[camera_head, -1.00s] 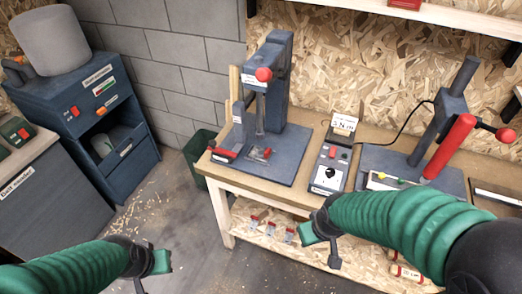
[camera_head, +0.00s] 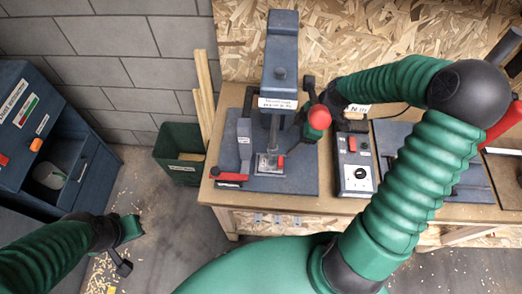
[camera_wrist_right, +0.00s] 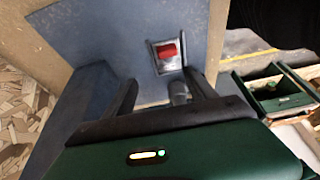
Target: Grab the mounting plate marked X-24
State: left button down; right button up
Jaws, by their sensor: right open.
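A small metal plate with a red part (camera_head: 268,164) lies on the base of the blue press (camera_head: 281,60), under its ram. It also shows in the right wrist view (camera_wrist_right: 167,56), beyond my fingers. No X-24 marking is readable on it. My right gripper (camera_head: 308,102) is beside the press column, right of the ram and above the base, partly hidden by the red knob. In the right wrist view its two dark fingers (camera_wrist_right: 163,92) are spread apart, with nothing held. My left gripper (camera_head: 128,250) hangs over the floor at lower left, away from the bench; its finger gap is unclear.
A control box (camera_head: 355,165) stands right of the press. A red-handled lever (camera_head: 231,178) is at the bench's front left. A green bin (camera_head: 180,152) stands left of the bench, and a blue cabinet (camera_head: 45,140) is farther left. My right arm covers the bench's right part.

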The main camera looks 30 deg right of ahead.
aim_at(280, 160)
jog(key=x, duration=0.3)
jog(key=s+p+x, duration=0.1)
jog(key=x, duration=0.5)
jog(key=shift+s+a+f+p, duration=0.25)
jog(key=shift+s+f+p, duration=0.05)
jog(key=shift+f, duration=0.15)
jog(key=shift+a+f, duration=0.15)
jog(key=shift+f, duration=0.05)
jog(key=shift+s+r, duration=0.1)
jog(key=shift+s, duration=0.2)
jog(key=shift+c, duration=0.7)
jog(key=shift+w+d, duration=0.15)
jog(key=shift+d, duration=0.2)
jog(key=c, duration=0.7)
jog(key=shift+a, duration=0.1)
jog(key=c, duration=0.5)
pick_arm(q)
jog(key=shift+s+d+r, duration=0.15)
jog(key=shift+s+r, duration=0.4)
jog(key=shift+r, duration=0.05)
jog(key=shift+s+d+r, duration=0.15)
jog(key=shift+s+r, duration=0.4)
jog(key=shift+r, duration=0.05)
pick_arm(e)
jog(key=shift+a, duration=0.1)
grip_shut()
